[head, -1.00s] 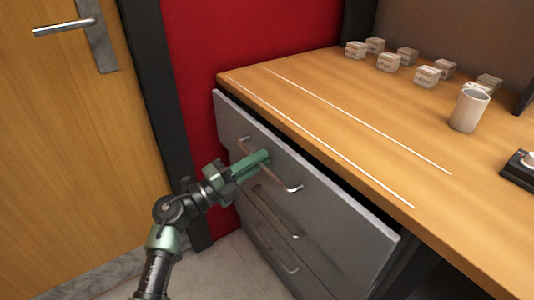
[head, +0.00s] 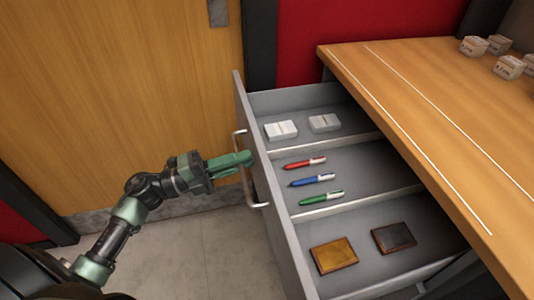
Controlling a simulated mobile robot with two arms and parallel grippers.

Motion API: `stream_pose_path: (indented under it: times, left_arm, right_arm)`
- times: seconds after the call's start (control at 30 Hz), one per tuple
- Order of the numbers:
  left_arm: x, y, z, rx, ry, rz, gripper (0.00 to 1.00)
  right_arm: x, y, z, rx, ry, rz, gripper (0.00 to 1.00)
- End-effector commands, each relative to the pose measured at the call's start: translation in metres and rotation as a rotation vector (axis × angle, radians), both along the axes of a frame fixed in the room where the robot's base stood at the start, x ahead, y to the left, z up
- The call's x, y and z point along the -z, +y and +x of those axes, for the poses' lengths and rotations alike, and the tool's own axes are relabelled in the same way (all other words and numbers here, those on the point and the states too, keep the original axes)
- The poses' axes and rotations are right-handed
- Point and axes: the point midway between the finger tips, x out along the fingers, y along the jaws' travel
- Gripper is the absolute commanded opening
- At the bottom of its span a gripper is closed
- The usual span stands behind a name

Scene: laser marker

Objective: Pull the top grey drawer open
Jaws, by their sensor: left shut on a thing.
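The top grey drawer (head: 279,222) stands pulled well out from under the wooden worktop in the head view. Its bar handle (head: 251,191) is on the outer front face. My left gripper (head: 243,159) is shut on the upper part of this handle, with its green fingers at the bar. Inside the drawer, two small white packs (head: 281,130) lie in the far compartment. Red, blue (head: 312,180) and green pens lie in the middle one. Two flat brown wallet-like items (head: 334,255) lie in the near one. My right gripper is not in view.
The wooden worktop (head: 430,120) with two white lines is to the right, with several small boxes (head: 508,67) at its far edge. A wooden door (head: 120,100) is at the left. Grey floor (head: 215,250) is free left of the drawer.

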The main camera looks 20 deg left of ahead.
Motion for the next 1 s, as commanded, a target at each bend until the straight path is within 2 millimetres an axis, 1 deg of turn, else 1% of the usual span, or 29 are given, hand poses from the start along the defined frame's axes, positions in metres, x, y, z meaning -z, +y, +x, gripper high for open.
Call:
stream_pose_path:
  times: [0.1, 0.3, 0.73, 0.77, 0.8, 1.0]
  left_arm:
    - [0.002, 0.013, -0.01, 0.001, 0.003, 0.003, 0.0]
    - [0.002, 0.025, -0.019, 0.001, 0.003, 0.001, 0.0]
    - [0.002, 0.027, -0.02, 0.001, 0.002, 0.001, 0.0]
    - [0.002, 0.027, -0.02, 0.001, 0.002, 0.001, 0.13]
    - [0.001, 0.027, -0.02, 0.0, 0.002, 0.001, 0.2]
    - [0.001, 0.027, -0.02, 0.0, 0.001, 0.0, 0.2]
  right_arm:
    - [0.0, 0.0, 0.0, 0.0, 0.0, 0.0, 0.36]
    - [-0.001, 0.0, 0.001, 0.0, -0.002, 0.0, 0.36]
    - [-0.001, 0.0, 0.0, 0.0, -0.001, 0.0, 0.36]
    - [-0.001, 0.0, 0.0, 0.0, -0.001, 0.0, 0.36]
    - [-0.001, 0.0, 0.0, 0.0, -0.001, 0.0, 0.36]
    - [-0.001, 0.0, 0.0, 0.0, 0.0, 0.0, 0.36]
